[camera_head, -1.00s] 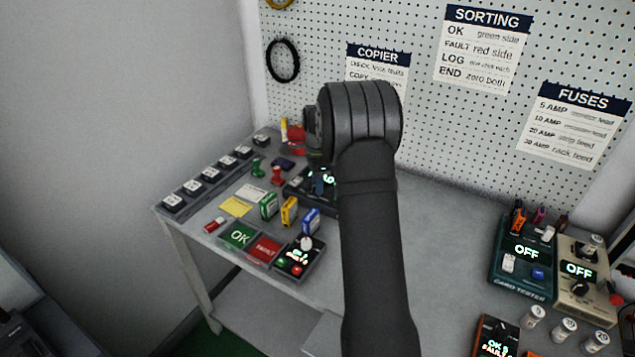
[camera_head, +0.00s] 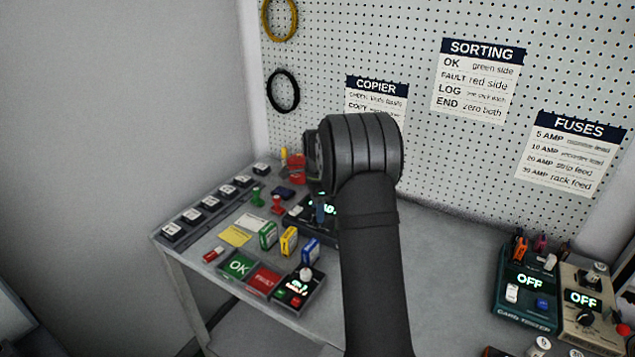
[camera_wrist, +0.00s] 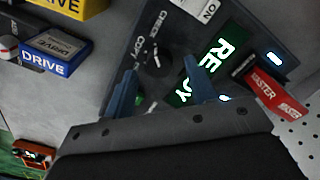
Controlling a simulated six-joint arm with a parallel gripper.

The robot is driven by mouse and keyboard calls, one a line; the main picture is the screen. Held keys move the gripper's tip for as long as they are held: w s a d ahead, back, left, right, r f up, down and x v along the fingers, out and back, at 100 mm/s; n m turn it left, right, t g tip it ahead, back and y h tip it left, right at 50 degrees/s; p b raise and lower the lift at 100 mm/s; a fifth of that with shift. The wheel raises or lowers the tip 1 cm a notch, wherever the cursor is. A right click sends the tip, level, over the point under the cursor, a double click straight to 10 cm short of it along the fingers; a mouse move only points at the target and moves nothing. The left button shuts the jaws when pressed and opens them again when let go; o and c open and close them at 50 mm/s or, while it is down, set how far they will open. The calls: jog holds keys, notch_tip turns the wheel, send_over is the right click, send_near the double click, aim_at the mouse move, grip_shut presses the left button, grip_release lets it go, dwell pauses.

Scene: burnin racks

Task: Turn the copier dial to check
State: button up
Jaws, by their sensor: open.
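The copier is a dark box on the table, partly hidden behind my arm in the head view (camera_head: 297,214). In the wrist view the copier (camera_wrist: 115,92) shows a lit green display (camera_wrist: 215,62) that appears to read READY, partly covered by a finger. Its dark round dial (camera_wrist: 155,62) sits beside the white words CHECK and COPY. I cannot tell which word the dial points at. My gripper (camera_wrist: 160,72) is open, with blue fingers apart on either side of the dial area. Whether they touch it is unclear. In the head view the gripper (camera_head: 320,210) is mostly hidden.
A red MASTER piece (camera_wrist: 272,98) stands at the copier's right in the wrist view, close to a finger. A white ON switch (camera_wrist: 200,8) is at its top. Blue (camera_head: 311,250), yellow (camera_head: 289,240) and green (camera_head: 268,235) drive boxes stand in front of the copier.

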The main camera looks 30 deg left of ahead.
notch_tip(320, 180, up, 16)
dwell(0.3)
jog(key=shift+f, duration=0.15)
notch_tip(320, 180, down, 17)
jog(key=shift+f, duration=0.2)
dwell(0.7)
jog(key=shift+r, duration=0.1)
